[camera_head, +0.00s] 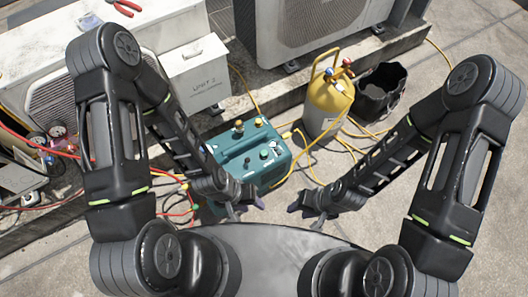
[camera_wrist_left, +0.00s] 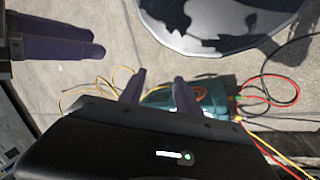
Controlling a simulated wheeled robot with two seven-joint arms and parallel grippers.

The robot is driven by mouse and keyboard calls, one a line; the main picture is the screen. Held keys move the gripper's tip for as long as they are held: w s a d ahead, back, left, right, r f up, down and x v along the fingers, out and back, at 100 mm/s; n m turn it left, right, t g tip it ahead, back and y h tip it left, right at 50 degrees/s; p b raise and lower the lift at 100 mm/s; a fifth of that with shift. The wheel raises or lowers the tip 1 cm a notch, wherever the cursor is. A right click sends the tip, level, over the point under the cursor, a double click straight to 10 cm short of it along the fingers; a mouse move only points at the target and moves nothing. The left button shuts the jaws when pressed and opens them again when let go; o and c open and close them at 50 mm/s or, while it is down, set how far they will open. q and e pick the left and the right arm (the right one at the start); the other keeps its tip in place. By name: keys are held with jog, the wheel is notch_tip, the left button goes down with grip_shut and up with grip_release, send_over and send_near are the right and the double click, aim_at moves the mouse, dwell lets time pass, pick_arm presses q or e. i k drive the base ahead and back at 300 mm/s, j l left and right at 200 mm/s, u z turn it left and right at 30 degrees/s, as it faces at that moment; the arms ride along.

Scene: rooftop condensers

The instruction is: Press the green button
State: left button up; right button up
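The teal machine (camera_head: 235,148) stands on the ground in the head view, with several small knobs and fittings on its top. A small round control (camera_head: 264,154) near its right front looks green, but it is too small to be sure. My left gripper (camera_head: 246,208) is in front of the machine's near side, apart from it, with its fingers spread and empty. The left wrist view shows its fingers (camera_wrist_left: 158,90) with a gap between them and part of the teal machine (camera_wrist_left: 208,92) beyond. My right gripper (camera_head: 304,212) is to the right, open and empty.
A yellow cylinder (camera_head: 328,103) and a black bucket (camera_head: 381,92) stand behind right of the machine. Yellow hoses (camera_head: 305,160) and red hoses lie around it. Condenser units and a white box (camera_head: 196,75) stand behind. Pavement at the right is clear.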

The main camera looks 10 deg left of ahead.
aim_at(263, 153)
jog(key=l+u, duration=0.15)
jog(key=u, duration=0.3)
jog(key=i+l+u, duration=0.1)
jog(key=u, duration=0.35)
jog(key=l+u, duration=0.2)
jog(key=u, duration=0.25)
jog(key=l+u, duration=0.15)
jog(key=l, duration=0.25)
jog(key=k+l+u, duration=0.15)
jog(key=l, duration=0.3)
jog(key=l+u, duration=0.15)
jog(key=l, duration=0.25)
jog(key=k+l+u, duration=0.15)
jog(key=l, duration=1.25)
jog(key=i, duration=0.05)
